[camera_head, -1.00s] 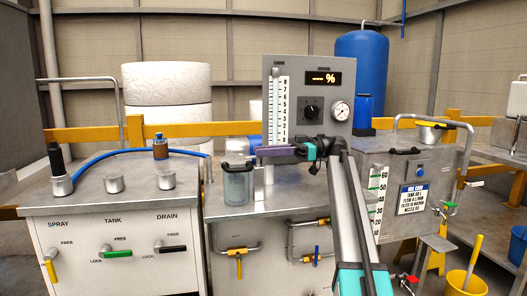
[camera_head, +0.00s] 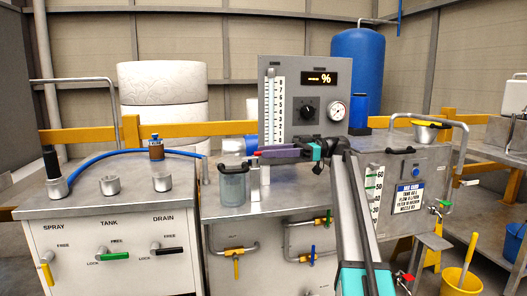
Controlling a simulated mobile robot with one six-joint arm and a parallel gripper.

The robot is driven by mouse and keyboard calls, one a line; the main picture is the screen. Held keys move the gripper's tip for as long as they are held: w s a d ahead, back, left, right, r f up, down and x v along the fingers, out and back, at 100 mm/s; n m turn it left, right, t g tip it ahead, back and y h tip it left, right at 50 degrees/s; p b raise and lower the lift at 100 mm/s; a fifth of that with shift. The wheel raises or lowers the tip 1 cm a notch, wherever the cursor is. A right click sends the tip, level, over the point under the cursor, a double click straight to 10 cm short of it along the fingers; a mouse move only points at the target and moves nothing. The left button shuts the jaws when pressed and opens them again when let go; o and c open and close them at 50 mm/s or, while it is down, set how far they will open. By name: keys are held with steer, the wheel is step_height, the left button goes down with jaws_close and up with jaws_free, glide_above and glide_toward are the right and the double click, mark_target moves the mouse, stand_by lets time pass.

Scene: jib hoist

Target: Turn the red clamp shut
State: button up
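A purple-grey bar (camera_head: 285,154) lies level above the middle cabinet, over a white post (camera_head: 265,175). A small red piece (camera_head: 256,155) shows at its left end; it may be the red clamp, but it is too small to tell its position. My gripper (camera_head: 314,150), dark with teal parts, is at the bar's right end. Its fingers are too small and dark to tell whether they grip the bar. A red handle (camera_head: 405,278) also shows low at the right of my arm.
A lidded clear jug (camera_head: 233,184) stands just left of the post. A grey panel (camera_head: 270,70) with a scale, knob, dial and display reading "-- %" rises behind. A cabinet with spray, tank and drain levers (camera_head: 70,205) stands left. My arm hides part of the right side.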

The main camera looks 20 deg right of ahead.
steer(key=d+p, duration=0.1)
steer(key=d, duration=0.3)
steer(key=shift+s+d, duration=0.1)
steer(key=shift+d, duration=0.25)
